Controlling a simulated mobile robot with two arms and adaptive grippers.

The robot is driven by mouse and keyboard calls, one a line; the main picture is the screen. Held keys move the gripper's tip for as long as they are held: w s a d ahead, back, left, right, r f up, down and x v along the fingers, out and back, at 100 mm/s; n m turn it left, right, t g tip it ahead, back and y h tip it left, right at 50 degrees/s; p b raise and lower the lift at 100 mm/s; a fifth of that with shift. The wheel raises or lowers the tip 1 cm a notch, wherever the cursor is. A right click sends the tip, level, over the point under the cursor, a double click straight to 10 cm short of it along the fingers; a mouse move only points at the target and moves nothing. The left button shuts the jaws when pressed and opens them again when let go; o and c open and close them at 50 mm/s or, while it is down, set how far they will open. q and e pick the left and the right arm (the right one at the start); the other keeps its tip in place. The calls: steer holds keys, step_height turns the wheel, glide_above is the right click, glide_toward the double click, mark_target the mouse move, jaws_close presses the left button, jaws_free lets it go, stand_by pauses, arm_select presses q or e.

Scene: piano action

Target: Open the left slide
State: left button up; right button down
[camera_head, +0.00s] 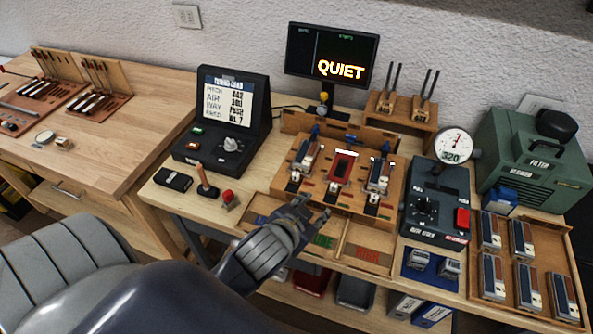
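The wooden piano-action fixture (283,172) stands in the middle of the workbench. On it a left unit (307,156) and a right unit (379,175), both grey and brown, flank a red block (342,165). Blue knobs stand behind them, one at the left (316,131) and one at the right (385,147). Which part is the left slide, and whether it is open, I cannot tell. My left gripper (318,207) is just in front of the fixture, below the left unit and red block. Its fingers look apart and empty. My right gripper is out of view.
A dark gauge box (432,205) stands right. Several spare units fill a right tray (475,250).

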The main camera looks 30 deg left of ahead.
arm_select(q)
steer(key=w+d+r+m+t+h, duration=0.2)
steer(key=w+d+r+m+t, duration=0.15)
steer(key=w+r, duration=0.4)
steer(key=w+d+r+m+t+h, duration=0.2)
steer(key=w+r+t, duration=0.25)
steer(key=r, duration=0.55)
steer(key=s+d+r+m+g+h, duration=0.1)
steer(key=d+r+m+g+h, duration=0.1)
steer(key=d+r+m+h, duration=0.35)
steer(key=s+d+r+m+g+h, duration=0.1)
steer(key=d+r+m+g+h, duration=0.15)
steer(key=d+m+h, duration=0.6)
steer(key=m+g+y, duration=1.1)
steer(key=g+y, duration=0.3)
steer(key=y, duration=0.3)
glide_above(296, 173)
step_height(296, 173, down, 16)
step_height(296, 173, down, 11)
steer(key=p, duration=0.2)
steer(key=shift+r+p, duration=0.1)
steer(key=shift+p, duration=0.3)
